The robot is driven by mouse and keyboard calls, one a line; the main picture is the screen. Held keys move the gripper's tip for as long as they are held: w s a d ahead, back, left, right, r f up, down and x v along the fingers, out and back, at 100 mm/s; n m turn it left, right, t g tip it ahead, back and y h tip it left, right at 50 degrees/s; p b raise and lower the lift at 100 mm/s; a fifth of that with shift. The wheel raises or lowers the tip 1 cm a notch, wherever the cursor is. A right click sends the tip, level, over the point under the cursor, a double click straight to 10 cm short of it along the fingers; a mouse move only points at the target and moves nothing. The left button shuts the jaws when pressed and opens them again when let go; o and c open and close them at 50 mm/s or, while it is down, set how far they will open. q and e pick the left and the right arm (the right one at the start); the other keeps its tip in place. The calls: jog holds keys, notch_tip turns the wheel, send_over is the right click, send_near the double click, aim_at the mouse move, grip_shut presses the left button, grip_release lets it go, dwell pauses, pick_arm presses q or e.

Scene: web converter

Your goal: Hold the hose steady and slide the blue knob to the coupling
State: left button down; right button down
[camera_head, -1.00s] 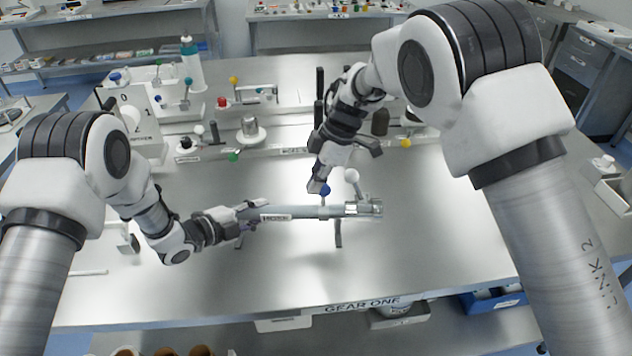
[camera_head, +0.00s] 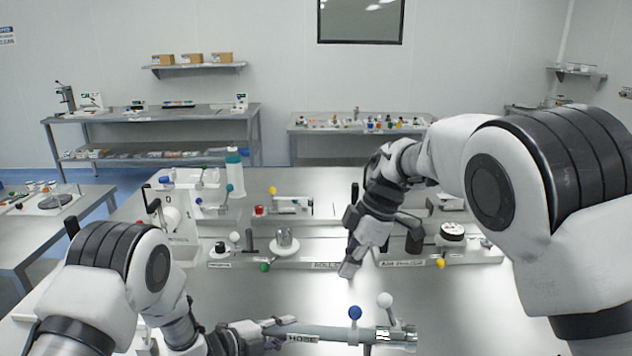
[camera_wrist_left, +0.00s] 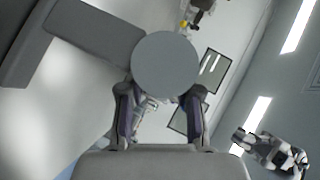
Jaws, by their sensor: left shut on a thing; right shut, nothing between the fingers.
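The grey hose (camera_head: 325,332), labelled HOSE, lies horizontally at the bottom of the head view. Its metal coupling (camera_head: 397,338) is at the right end, with a white ball knob (camera_head: 385,299) standing beside it. The blue knob (camera_head: 354,313) stands up from the hose just left of the coupling, with a small gap between. My left gripper (camera_head: 270,334) is shut on the hose's left end; in the left wrist view a round grey end (camera_wrist_left: 166,64) sits between the fingers. My right gripper (camera_head: 348,270) is shut and empty, above and behind the blue knob, apart from it.
Behind the hose stand a roller fixture (camera_head: 285,245), a green-capped bottle (camera_head: 235,172), a dial gauge (camera_head: 453,231) and a yellow knob (camera_head: 440,263). The table between the hose and these fixtures is clear.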

pick_arm(q)
jog(key=shift+f, duration=0.2)
jog(key=c, duration=0.8)
grip_release()
jog(key=shift+o, duration=0.4)
jog(key=shift+w, duration=0.25)
pick_arm(e)
jog(key=shift+w+f, duration=0.15)
jog(key=shift+w, duration=0.15)
pick_arm(q)
jog(key=shift+r, duration=0.15)
jog(key=shift+s+a+r, duration=0.15)
jog(key=shift+s+a, duration=0.15)
jog(key=v, duration=1.1)
pick_arm(e)
jog(key=shift+s, duration=0.1)
